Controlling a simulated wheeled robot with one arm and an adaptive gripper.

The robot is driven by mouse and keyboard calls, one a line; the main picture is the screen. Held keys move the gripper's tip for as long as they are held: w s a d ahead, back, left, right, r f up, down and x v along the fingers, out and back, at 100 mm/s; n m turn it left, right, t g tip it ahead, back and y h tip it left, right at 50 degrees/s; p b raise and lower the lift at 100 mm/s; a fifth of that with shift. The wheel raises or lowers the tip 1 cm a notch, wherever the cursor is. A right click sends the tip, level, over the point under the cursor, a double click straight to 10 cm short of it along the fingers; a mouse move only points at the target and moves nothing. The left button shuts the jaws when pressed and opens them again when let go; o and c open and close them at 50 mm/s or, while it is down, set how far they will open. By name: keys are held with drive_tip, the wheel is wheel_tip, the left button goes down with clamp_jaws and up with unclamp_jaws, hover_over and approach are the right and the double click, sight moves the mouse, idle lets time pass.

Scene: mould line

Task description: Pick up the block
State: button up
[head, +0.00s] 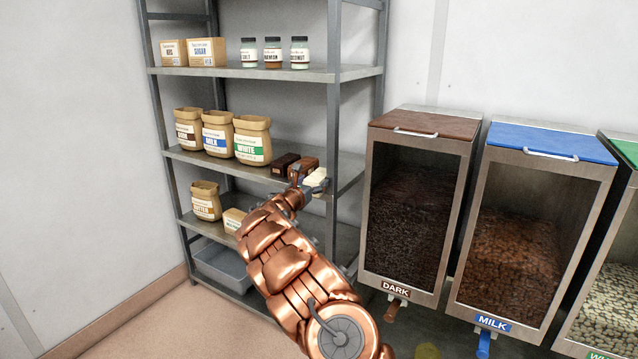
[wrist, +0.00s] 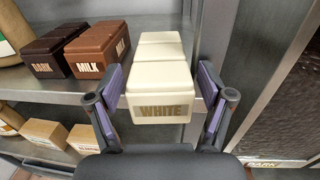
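Three blocks sit in a row on the middle shelf (head: 349,165). The white block (wrist: 160,85), labelled WHITE, is at the right end near the upright; it also shows in the head view (head: 316,178), partly covered by my gripper. The brown MILK block (wrist: 98,50) and the darker DARK block (wrist: 57,52) stand to its left. My gripper (wrist: 158,108) is open, with its purple-padded fingers on either side of the white block's front. A gap shows beside the block on the right; on the left the pad is very close, and I cannot tell whether it touches.
The shelf's grey upright (head: 333,120) stands just right of the white block. Paper sacks (head: 252,140) stand farther left on the same shelf. Small boxes (wrist: 45,131) are on the shelf below. A glass-fronted DARK bin (head: 418,210) is to the right.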

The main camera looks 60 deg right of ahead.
drive_tip(key=c, duration=1.4)
drive_tip(key=shift+w+r, duration=0.1)
